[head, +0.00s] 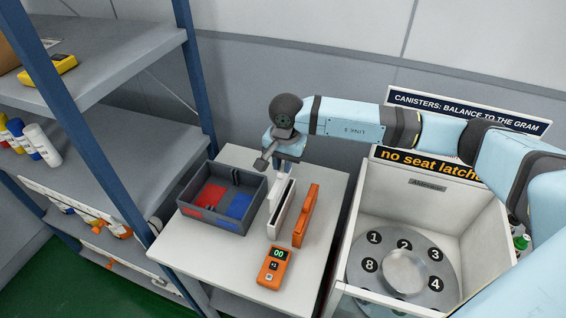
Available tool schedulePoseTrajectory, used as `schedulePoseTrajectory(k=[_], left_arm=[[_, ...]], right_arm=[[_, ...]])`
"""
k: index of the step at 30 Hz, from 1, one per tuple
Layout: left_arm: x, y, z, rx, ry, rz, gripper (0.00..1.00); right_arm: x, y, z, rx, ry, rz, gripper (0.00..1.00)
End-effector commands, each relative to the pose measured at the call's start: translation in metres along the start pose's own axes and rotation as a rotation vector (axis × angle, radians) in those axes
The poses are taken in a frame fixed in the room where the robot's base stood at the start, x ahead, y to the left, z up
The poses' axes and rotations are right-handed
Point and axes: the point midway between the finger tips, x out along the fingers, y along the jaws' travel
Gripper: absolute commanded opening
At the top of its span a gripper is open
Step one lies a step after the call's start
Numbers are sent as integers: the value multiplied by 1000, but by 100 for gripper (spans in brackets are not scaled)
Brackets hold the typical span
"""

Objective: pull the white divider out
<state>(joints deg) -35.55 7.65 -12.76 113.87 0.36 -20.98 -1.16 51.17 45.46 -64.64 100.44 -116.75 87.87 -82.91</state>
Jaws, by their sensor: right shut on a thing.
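The fingertips are small in view and partly hidden by the wrist. I cannot tell whether the divider's bottom touches the table. My left gripper is not in view.
The grey tray (213,226) has red and blue floor areas. An orange upright piece (306,216) stands close right of the divider. An orange handheld device (273,267) lies in front. A white-walled bin with a numbered disc (421,248) is at right, shelving (110,60) at left.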

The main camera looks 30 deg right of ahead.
Motion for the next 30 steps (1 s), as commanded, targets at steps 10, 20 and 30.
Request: schedulePoseTrajectory(k=[10,20,30], left_arm=[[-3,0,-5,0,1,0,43],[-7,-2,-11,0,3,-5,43],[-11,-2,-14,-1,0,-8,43]], right_arm=[[-16,-1,0,0,0,0,0],[-43,-2,0,0,1,-1,0],[-66,-3,0,0,1,-1,0]])
